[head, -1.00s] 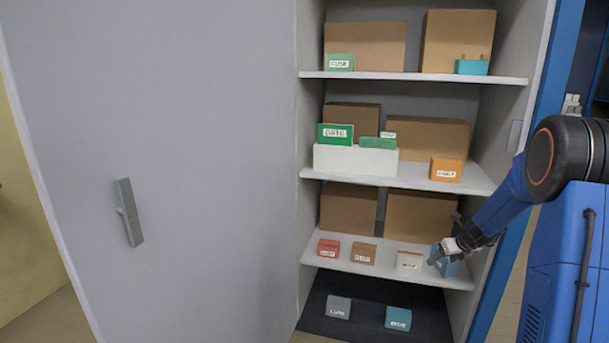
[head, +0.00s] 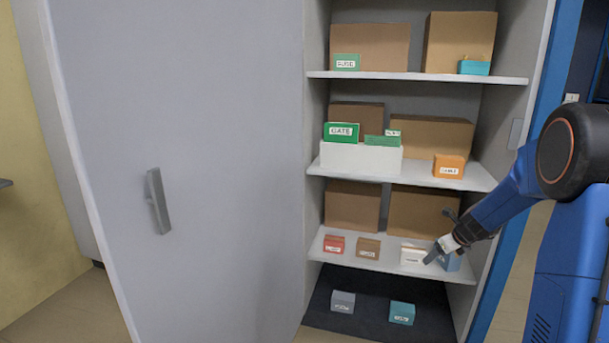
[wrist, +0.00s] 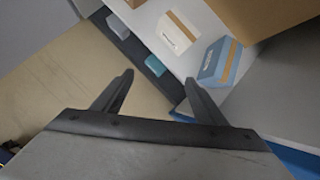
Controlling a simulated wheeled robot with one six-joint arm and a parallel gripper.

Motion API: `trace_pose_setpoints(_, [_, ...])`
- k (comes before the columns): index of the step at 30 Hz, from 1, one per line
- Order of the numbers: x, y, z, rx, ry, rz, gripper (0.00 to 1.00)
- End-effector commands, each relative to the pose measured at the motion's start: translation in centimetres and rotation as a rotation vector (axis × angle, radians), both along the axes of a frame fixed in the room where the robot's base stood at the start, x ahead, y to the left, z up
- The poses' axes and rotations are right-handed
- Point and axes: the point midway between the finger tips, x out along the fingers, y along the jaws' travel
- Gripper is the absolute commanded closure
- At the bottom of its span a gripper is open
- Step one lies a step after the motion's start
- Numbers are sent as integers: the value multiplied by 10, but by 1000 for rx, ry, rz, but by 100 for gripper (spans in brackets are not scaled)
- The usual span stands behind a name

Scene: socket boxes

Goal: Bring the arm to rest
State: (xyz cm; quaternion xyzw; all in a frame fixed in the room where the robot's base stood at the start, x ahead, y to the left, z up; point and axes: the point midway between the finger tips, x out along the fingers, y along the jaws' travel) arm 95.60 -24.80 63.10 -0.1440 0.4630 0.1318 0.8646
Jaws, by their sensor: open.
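My arm reaches in from the right in the head view. My gripper (head: 436,254) is in front of the right end of the third shelf, and it partly covers a blue box (head: 451,263). In the wrist view my gripper (wrist: 158,92) has its two dark fingers spread apart with nothing between them. The blue box (wrist: 218,62) stands on the shelf ahead of the fingers, apart from them. A white box (wrist: 175,33) stands beside it on the same shelf.
The cabinet has several shelves. A grey door (head: 200,150) stands open at left. Red (head: 334,244) and brown (head: 366,248) boxes share the third shelf (head: 390,270). Grey (head: 342,301) and teal (head: 401,313) boxes sit at the bottom. An orange box (head: 448,166) is one shelf above.

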Motion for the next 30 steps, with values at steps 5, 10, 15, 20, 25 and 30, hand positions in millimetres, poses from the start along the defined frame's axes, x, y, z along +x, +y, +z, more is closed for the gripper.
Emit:
trace_pose_setpoints(5, [-20,25,26,-74,-15,149,34])
trace_pose_setpoints(10, [-53,58,57,-185,-35,366,34])
trace_pose_setpoints(15, [-91,88,84,-303,-55,592,34])
trace_pose_setpoints(20, [-130,114,105,-416,-72,801,34])
trace_pose_setpoints(25, [-173,137,123,-537,-90,1020,34])
trace_pose_setpoints(30, [-218,155,135,-659,-105,1235,34])
